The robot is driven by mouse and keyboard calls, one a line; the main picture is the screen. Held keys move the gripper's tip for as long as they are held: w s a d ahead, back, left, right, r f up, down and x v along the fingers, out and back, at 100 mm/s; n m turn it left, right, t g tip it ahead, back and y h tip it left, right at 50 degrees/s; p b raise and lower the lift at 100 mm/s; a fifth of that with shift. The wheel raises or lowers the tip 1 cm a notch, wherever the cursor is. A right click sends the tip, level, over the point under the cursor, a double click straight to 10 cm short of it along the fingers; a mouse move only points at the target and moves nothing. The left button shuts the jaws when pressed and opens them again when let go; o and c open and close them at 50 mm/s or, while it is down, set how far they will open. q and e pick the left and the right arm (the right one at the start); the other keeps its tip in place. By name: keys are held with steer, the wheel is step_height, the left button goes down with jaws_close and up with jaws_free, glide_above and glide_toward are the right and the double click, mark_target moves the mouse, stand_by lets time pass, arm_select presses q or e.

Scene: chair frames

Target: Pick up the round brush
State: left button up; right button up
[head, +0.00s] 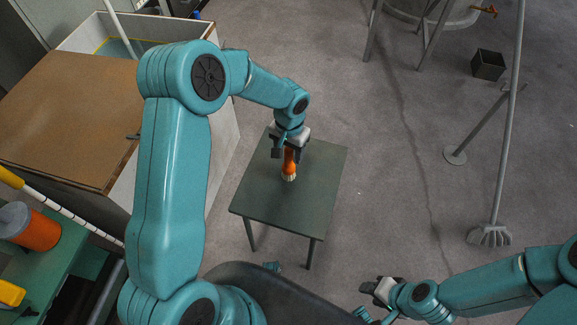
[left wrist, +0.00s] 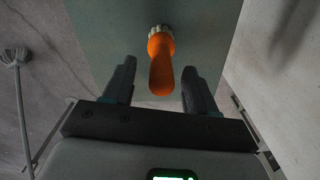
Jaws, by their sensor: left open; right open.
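The round brush (head: 289,165) has an orange handle and a pale bristle head, and it is at the small dark green table (head: 312,205). In the left wrist view the brush (left wrist: 161,66) shows with its bristles at the top and its handle pointing down between the fingers. My left gripper (head: 287,150) is open above the table, with a finger on each side of the handle and gaps on both sides. The left gripper also shows in the left wrist view (left wrist: 158,88). My right gripper (head: 372,290) is open and empty at the lower right, away from the table.
A large brown-topped cabinet (head: 70,115) stands left of the table. A grey long-handled mop (head: 490,235) and a dark square bin (head: 488,65) stand to the right. An orange container (head: 40,232) sits at the far left.

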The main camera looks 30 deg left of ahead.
mark_target(289, 159)
arm_select(q)
step_height(289, 159, down, 4)
steer(key=shift+f, duration=0.2)
jaws_close()
steer(key=shift+r, duration=0.1)
step_height(289, 159, up, 19)
steer(key=p, duration=0.2)
steer(key=s+d+f, duration=0.1)
steer(key=s+d, duration=0.2)
steer(key=d, duration=0.1)
steer(key=shift+s+d+f, duration=0.2)
steer(key=shift+s+d, duration=0.05)
steer(key=shift+s, duration=0.15)
